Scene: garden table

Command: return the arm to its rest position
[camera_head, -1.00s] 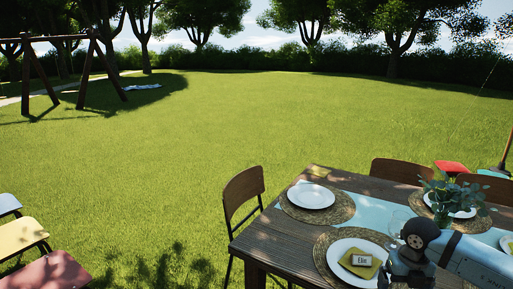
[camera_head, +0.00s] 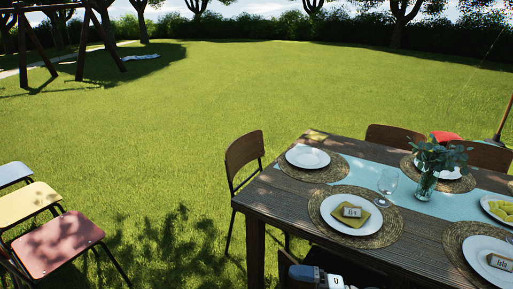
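A small piece of my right arm, a dark rounded joint and a pale link, shows at the bottom edge of the head view, just in front of the table (camera_head: 285,220). No gripper fingers show, so I cannot see what either gripper holds. My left arm is not in view. The table carries place settings, and the arm part is below and in front of the near plate (camera_head: 328,207).
A wooden chair (camera_head: 244,152) stands at the table's left end. Pink (camera_head: 58,246), yellow (camera_head: 30,204) and pale blue (camera_head: 12,172) chairs are at the left. A glass (camera_head: 387,182) and a vase (camera_head: 426,184) stand on the runner. Open lawn lies between.

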